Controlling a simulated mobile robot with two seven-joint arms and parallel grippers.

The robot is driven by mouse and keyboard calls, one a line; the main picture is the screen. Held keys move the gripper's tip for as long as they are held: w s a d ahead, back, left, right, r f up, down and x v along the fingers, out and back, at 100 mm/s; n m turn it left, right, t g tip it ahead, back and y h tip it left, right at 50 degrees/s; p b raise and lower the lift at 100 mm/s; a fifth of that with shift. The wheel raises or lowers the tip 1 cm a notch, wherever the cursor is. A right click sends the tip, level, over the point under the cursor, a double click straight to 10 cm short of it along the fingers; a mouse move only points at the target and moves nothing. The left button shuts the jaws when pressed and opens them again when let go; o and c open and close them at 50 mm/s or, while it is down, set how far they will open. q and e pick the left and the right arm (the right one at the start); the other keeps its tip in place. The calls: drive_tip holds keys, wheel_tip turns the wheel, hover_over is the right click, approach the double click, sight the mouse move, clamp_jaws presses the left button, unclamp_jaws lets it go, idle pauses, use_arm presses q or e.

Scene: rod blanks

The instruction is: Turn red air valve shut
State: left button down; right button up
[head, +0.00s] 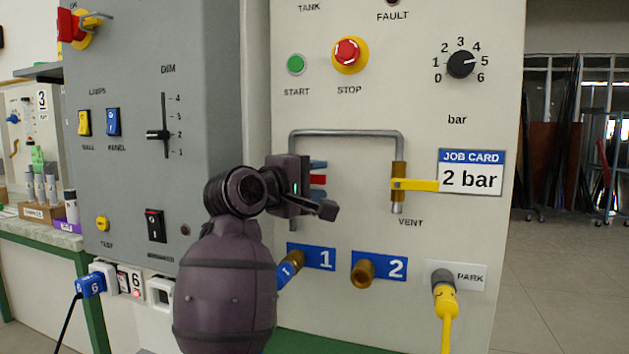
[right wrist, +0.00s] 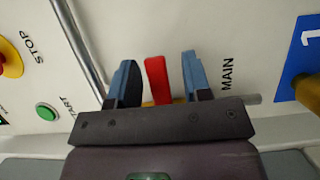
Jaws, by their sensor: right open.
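The red valve handle (right wrist: 157,78) stands between the two blue-padded fingers of my right gripper (right wrist: 158,80) in the right wrist view. The fingers are open, with a visible gap on each side of the handle. A bit of brass valve body shows at the handle's base; the rest is hidden by the gripper. The label MAIN is beside it. In the head view a short piece of the red handle (head: 319,180) shows between the fingers of my right gripper (head: 318,179), appearing to point sideways across the upright pipe. My left gripper is out of view.
A grey pipe (head: 345,133) arches to the VENT valve with a yellow lever (head: 415,184). Brass ports 1 and 2 (head: 363,272) sit below, and a yellow plug (head: 444,290) is at PARK. The STOP button (head: 347,52) is above.

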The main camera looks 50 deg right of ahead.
drive_tip(key=a, duration=1)
drive_tip(key=shift+a, duration=0.4)
